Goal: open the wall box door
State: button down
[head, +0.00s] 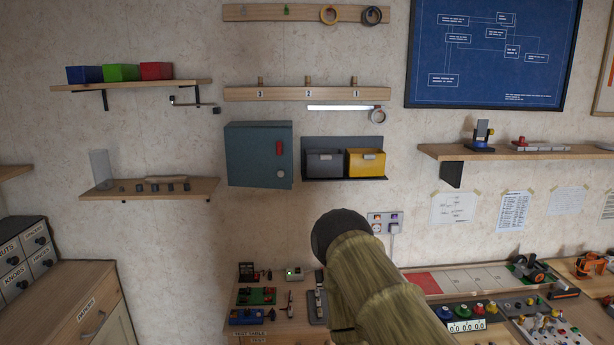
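The wall box (240,155) is a dark teal cabinet on the wall, left of the middle of the head view. Its door (252,158) faces me and looks shut. A red upright handle (279,148) sits near the door's right edge, with a small round grey spot (281,174) below it. My arm, in an olive sleeve, rises from the bottom right of centre, below and to the right of the box. My gripper cannot be seen, so its state is hidden. Nothing of my arm touches the box.
A shelf with a grey bin (325,163) and a yellow bin (366,162) stands close to the box's right. A peg rail (310,94) runs above. A shelf (150,188) lies to the left. The wall below the box is bare down to the bench (272,325).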

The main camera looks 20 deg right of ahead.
aim_at(252, 161)
jog(key=z, duration=0.7)
jog(key=i, duration=0.95)
jog(key=u, duration=0.2)
